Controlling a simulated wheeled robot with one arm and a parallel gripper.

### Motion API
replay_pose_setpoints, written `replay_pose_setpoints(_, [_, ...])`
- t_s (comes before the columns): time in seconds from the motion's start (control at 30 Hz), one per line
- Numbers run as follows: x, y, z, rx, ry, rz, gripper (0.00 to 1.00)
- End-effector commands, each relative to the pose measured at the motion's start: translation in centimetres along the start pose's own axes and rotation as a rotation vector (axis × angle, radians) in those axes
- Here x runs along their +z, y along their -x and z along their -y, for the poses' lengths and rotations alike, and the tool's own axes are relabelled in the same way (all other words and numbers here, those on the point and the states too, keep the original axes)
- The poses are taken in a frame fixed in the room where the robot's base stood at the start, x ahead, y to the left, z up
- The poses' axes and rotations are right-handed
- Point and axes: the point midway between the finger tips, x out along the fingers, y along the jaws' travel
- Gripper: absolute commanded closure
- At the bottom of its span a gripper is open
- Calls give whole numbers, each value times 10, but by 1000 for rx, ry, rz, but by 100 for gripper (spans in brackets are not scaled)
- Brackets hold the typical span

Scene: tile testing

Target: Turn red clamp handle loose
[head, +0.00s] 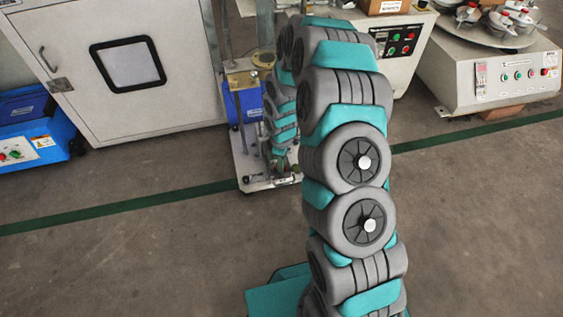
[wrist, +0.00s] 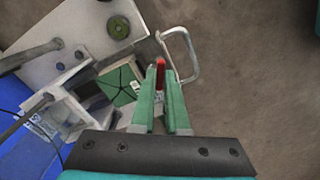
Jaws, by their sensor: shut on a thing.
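The red clamp handle (wrist: 160,73) shows in the wrist view as a short red bar between the tips of my gripper (wrist: 161,90). My gripper's green fingers are closed on the handle, with its upper end sticking out past the tips. The testing machine (head: 242,150) with a pale base plate and a blue part stands behind my arm. In the wrist view its base plate (wrist: 85,20) is at the upper left.
A bent metal loop (wrist: 192,55) stands just right of the fingertips. A white cabinet (head: 110,75) and a blue box (head: 35,130) are at the left. White control units (head: 495,85) stand at the right. The floor in front is clear.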

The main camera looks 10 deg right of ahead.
Motion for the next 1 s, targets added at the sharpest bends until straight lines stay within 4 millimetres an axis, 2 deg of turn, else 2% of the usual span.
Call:
replay_pose_setpoints(0.37, [0, 0, 0, 0, 21, 0, 100])
replay_pose_setpoints(1.0, [0, 2, 1, -2, 345, 1, 100])
